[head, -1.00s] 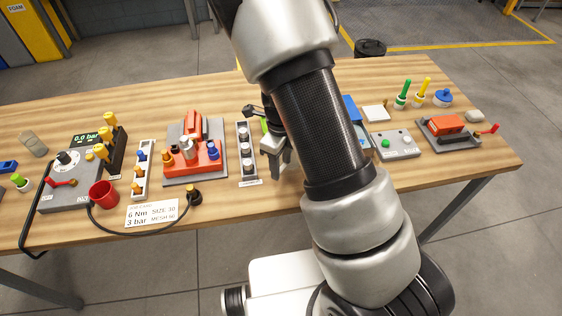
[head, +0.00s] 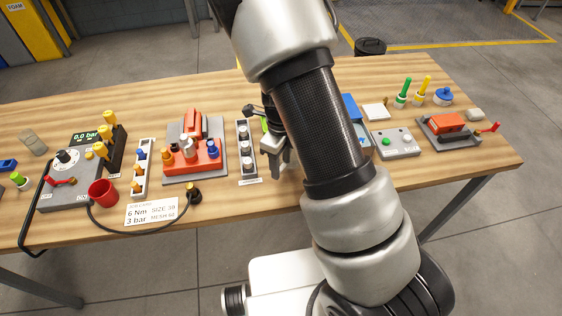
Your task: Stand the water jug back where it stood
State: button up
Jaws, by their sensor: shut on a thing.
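My gripper (head: 277,154) is low over the front half of the bench, just right of the narrow rack with round dark pieces (head: 246,150). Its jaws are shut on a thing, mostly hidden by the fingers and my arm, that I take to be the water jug. I cannot make out the jug's outline, its tilt, or whether it touches the bench. A small green part shows just behind the gripper. The spot where the jug stood cannot be told from this view.
The wooden bench (head: 225,84) has free room along its back. Left of the gripper are a red fixture on a grey plate (head: 191,165), a red cup (head: 103,193) and a label card (head: 152,213). Right of my arm are a grey button box (head: 397,144) and a red-topped device (head: 447,128).

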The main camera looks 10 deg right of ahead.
jog(key=shift+f+b, duration=0.3)
jog(key=shift+f, duration=0.25)
jog(key=o, duration=1.6)
jog(key=shift+r, duration=0.1)
notch_tip(320, 180, up, 17)
jog(key=p, duration=0.2)
jog(key=s+d+r+n+t, duration=0.1)
jog(key=s+r+n, duration=0.5)
jog(key=n, duration=0.2)
jog(key=s+d+r+n+t, duration=0.1)
jog(key=s+r+n+t, duration=0.1)
jog(key=s+r+n, duration=0.4)
jog(key=s+d+r+n+t, duration=0.1)
jog(key=s+r+n, duration=0.5)
jog(key=n, duration=0.6)
jog(key=shift+s+d+r+t, duration=0.25)
jog(key=shift+d+t, duration=0.1)
jog(key=shift+t, duration=0.35)
